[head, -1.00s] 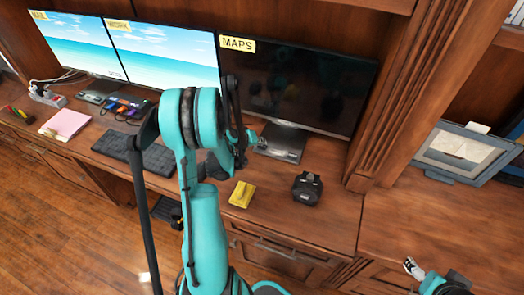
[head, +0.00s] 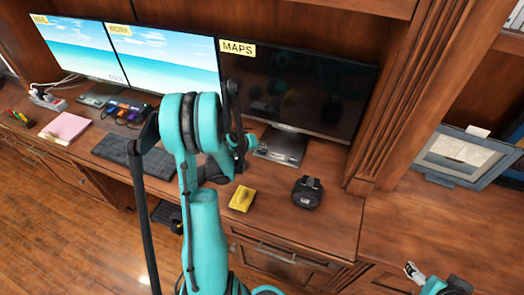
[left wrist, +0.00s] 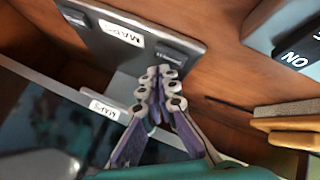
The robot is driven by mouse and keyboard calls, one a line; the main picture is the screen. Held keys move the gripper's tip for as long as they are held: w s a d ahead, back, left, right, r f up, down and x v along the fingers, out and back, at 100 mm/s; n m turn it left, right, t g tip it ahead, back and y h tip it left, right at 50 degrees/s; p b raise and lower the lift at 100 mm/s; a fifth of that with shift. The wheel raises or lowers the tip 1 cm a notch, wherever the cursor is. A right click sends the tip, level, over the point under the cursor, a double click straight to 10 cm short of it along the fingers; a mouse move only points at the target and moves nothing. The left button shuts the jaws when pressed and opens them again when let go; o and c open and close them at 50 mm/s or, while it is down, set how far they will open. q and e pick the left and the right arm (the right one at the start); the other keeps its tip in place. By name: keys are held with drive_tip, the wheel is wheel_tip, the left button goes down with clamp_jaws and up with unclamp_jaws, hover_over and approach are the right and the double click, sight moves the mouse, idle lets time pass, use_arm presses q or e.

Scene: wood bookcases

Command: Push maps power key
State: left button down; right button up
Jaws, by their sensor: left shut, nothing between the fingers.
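The maps monitor (head: 310,88) has a dark screen and a yellow MAPS label (head: 237,49) at its top left corner. Its stand base (head: 283,146) stands on the desk below. In the left wrist view, a grey plate (left wrist: 128,58) carries a white MAPS label (left wrist: 122,33) and a small dark key (left wrist: 176,52). My left gripper (head: 252,140) is by the stand, in front of the monitor's lower left part. In the left wrist view its shut, empty fingertips (left wrist: 160,74) are close to the key; contact cannot be told. My right gripper (head: 413,271) is low at the right, far from the monitor.
Two lit monitors stand to the left, labelled MAIL (head: 40,19) and WORK (head: 119,29). A keyboard (head: 115,151), a yellow object (head: 242,198) and a black object (head: 307,192) lie on the desk. A wooden pillar (head: 400,100) bounds the desk niche at right.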

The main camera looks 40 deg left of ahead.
sight(260, 151)
use_arm(q)
drive_tip(key=shift+f, duration=0.1)
idle(0.3)
drive_tip(key=shift+f+b, duration=0.35)
drive_tip(key=shift+b, duration=0.2)
drive_tip(key=shift+r, duration=0.1)
idle(0.4)
drive_tip(key=shift+r, duration=0.4)
wheel_tip(260, 151, up, 6)
drive_tip(key=p, duration=0.4)
drive_tip(key=shift+p, duration=0.35)
